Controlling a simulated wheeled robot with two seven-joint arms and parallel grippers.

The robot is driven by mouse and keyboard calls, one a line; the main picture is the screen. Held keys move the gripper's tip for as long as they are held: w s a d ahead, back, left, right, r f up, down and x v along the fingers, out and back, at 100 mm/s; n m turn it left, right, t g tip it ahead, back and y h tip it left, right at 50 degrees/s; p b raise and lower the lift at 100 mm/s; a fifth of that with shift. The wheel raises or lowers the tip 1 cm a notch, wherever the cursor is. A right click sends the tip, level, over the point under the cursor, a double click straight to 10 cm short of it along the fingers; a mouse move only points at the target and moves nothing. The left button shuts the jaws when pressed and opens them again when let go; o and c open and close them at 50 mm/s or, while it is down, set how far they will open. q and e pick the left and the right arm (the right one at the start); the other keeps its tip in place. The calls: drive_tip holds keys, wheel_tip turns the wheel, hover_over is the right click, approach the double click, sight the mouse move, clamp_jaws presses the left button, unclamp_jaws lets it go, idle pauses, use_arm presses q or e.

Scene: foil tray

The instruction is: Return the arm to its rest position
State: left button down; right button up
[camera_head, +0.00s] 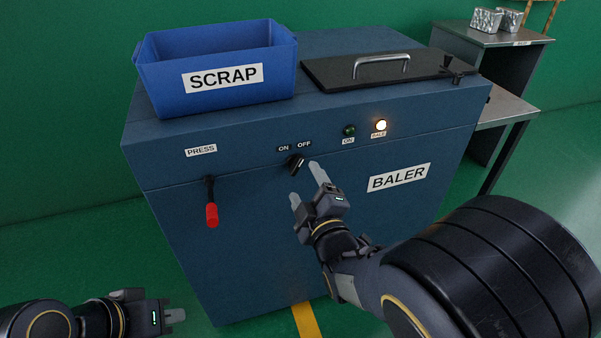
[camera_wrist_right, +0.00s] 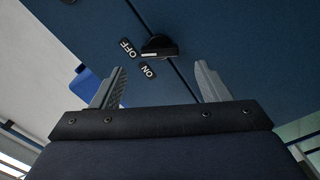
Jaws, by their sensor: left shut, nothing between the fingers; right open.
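My right gripper (camera_head: 306,184) is in front of the blue baler (camera_head: 250,240), just below the black ON/OFF knob (camera_head: 296,164). Its fingers are open and empty. In the right wrist view the knob (camera_wrist_right: 160,47) lies beyond the open fingertips (camera_wrist_right: 160,75), apart from them. The knob's pointer in the head view leans toward OFF. My left gripper (camera_head: 176,316) is low at the bottom left, shut and empty, away from the baler's controls.
A blue SCRAP bin (camera_head: 160,85) and a black lid with a handle (camera_head: 330,75) are on the baler's top. A red-handled PRESS lever (camera_head: 211,214) hangs at left. The amber BALE lamp (camera_head: 381,126) glows; the green ON lamp (camera_head: 349,130) looks dark. A table with foil blocks (camera_head: 486,20) stands at back right.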

drive_tip(key=shift+v, duration=1)
drive_tip(key=s+d+f+m+g+h, duration=0.1)
drive_tip(key=s+d+f+m+g, duration=0.2)
drive_tip(key=d+f+m+g, duration=0.45)
drive_tip(key=s+d+r+m+g, duration=0.2)
drive_tip(key=s+d+m, duration=0.3)
drive_tip(key=s, duration=0.4)
drive_tip(key=s+d+r+m+g, duration=0.2)
drive_tip(key=s+d+m, duration=0.35)
drive_tip(key=s, duration=0.45)
wheel_tip(320, 180, up, 23)
drive_tip(key=p, duration=2.3)
drive_tip(key=shift+s+d+n+h, duration=0.3)
drive_tip(key=shift+s+h, duration=0.1)
